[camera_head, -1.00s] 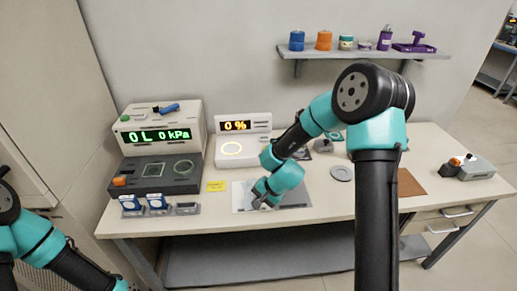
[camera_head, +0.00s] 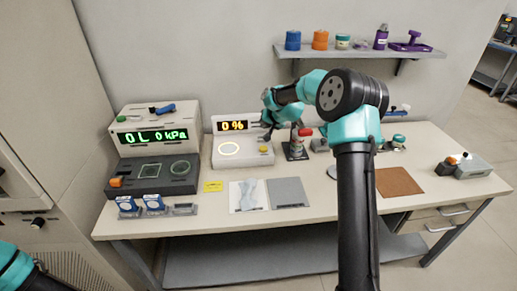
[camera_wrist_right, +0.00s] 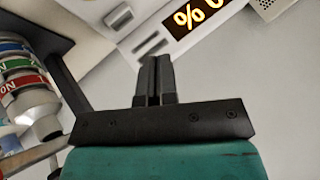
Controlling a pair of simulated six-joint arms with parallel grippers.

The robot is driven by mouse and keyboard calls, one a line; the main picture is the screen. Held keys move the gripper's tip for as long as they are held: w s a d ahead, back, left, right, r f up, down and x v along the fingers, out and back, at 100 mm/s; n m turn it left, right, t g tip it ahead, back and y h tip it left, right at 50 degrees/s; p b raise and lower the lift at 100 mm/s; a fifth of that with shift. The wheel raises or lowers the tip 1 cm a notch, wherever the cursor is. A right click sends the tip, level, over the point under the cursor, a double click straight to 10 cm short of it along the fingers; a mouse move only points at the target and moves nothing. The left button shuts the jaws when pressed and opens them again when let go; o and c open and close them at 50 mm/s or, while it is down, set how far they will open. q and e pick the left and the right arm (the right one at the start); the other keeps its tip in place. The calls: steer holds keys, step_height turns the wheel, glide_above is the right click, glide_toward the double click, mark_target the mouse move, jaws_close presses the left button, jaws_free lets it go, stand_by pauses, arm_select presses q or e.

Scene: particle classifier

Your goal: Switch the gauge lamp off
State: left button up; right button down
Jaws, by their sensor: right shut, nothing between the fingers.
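The gauge (camera_head: 228,126) shows an orange "0 %" on its upright panel, and its ring lamp (camera_head: 229,148) glows on the white base. A yellow knob (camera_head: 264,150) sits at the base's right. My right gripper (camera_head: 261,127) is at the right end of the panel, partly hidden by its own wrist. In the right wrist view the gripper (camera_wrist_right: 155,60) is shut and empty, pointing at the panel's pale rectangular controls (camera_wrist_right: 152,43), beside the lit display (camera_wrist_right: 195,15). I cannot tell whether the fingertips touch. My left gripper is out of view.
The "0L 0 kPa" device (camera_head: 155,137) is at left. A white sheet (camera_head: 237,205) and grey mat (camera_head: 286,193) lie in front.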

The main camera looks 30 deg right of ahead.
mark_target(265, 147)
steer(key=shift+w+d+r, duration=0.1)
steer(key=shift+r, duration=0.05)
steer(key=shift+f, duration=4.45)
steer(key=shift+f, duration=0.2)
steer(key=shift+f, duration=0.2)
steer(key=shift+f, duration=0.85)
stand_by(0.3)
steer(key=shift+r, duration=1.25)
steer(key=shift+r, duration=0.1)
